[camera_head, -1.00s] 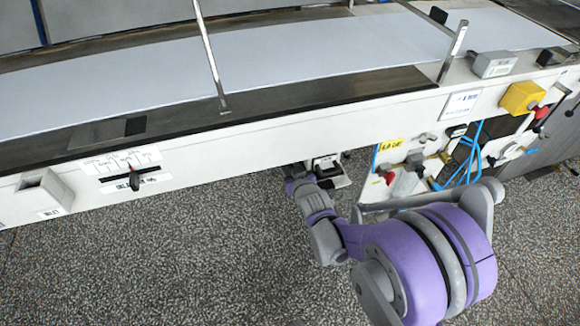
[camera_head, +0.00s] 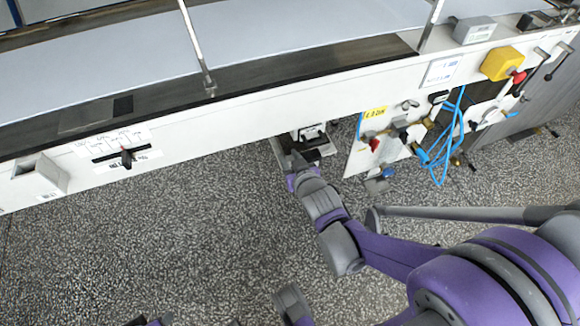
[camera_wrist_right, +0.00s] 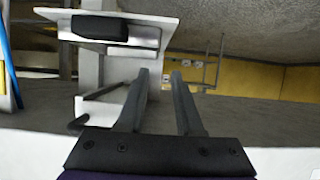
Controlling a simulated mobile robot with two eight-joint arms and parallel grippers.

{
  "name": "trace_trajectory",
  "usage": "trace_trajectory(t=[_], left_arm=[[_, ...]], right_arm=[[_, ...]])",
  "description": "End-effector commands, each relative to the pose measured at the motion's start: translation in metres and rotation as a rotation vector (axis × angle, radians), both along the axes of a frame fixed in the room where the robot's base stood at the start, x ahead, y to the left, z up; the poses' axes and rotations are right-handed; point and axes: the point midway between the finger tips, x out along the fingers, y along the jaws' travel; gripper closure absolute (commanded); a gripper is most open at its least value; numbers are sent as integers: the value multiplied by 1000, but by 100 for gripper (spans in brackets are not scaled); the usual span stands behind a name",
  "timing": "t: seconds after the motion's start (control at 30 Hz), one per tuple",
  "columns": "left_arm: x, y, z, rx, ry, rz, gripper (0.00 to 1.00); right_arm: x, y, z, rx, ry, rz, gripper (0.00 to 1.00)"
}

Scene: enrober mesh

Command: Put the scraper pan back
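A pale, flat piece with a black handle-like block (camera_wrist_right: 101,26), which looks like the scraper pan, is at the upper left in the right wrist view. In the head view, a small white and dark assembly (camera_head: 316,139) shows under the machine's front edge; I cannot tell pan from holder there. My right gripper (camera_head: 292,160) is beside it, close to its left. In the right wrist view, the right gripper's fingers (camera_wrist_right: 160,76) are apart with nothing between them. The black block is beyond the tips and to the left.
The machine's long white front panel (camera_head: 240,117) overhangs the spot. To the right are a valve panel (camera_head: 362,150) and looped blue hoses (camera_head: 446,140). Speckled floor (camera_head: 170,230) is open in front. A pale upright post (camera_wrist_right: 90,75) stands left of the fingers.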

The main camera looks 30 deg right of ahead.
Motion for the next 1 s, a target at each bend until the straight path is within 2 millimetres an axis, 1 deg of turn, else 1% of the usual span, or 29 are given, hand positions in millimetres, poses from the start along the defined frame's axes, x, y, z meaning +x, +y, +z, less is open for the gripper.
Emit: trace_trajectory(t=[0.07, 0.17, 0.27, 0.3, 0.37, 0.4, 0.5, 0.53, 0.6, 0.7, 1.0], left_arm=[[0, 0, 0, 0, 0, 0, 50], [0, 0, 0, 0, 0, 0, 50], [0, 0, 0, 0, 0, 0, 50], [0, 0, 0, 0, 0, 0, 50], [0, 0, 0, 0, 0, 0, 50], [0, 0, 0, 0, 0, 0, 50], [0, 0, 0, 0, 0, 0, 50], [0, 0, 0, 0, 0, 0, 50], [0, 0, 0, 0, 0, 0, 50], [0, 0, 0, 0, 0, 0, 50], [0, 0, 2, 0, -1, 0, 50]], right_arm=[[-12, 11, -2, 13, 64, 13, 65], [-37, 32, -8, 36, 203, 44, 65], [-74, 55, -15, 59, 366, 87, 65], [-91, 64, -17, 68, 429, 104, 65], [-115, 75, -20, 77, 518, 132, 65], [-130, 82, -21, 83, 571, 150, 65], [-162, 94, -23, 92, 675, 186, 65], [-169, 96, -23, 94, 697, 194, 65], [-181, 100, -24, 97, 737, 207, 65], [-188, 102, -24, 99, 760, 215, 65], [-188, 101, -21, 100, 759, 214, 65]])
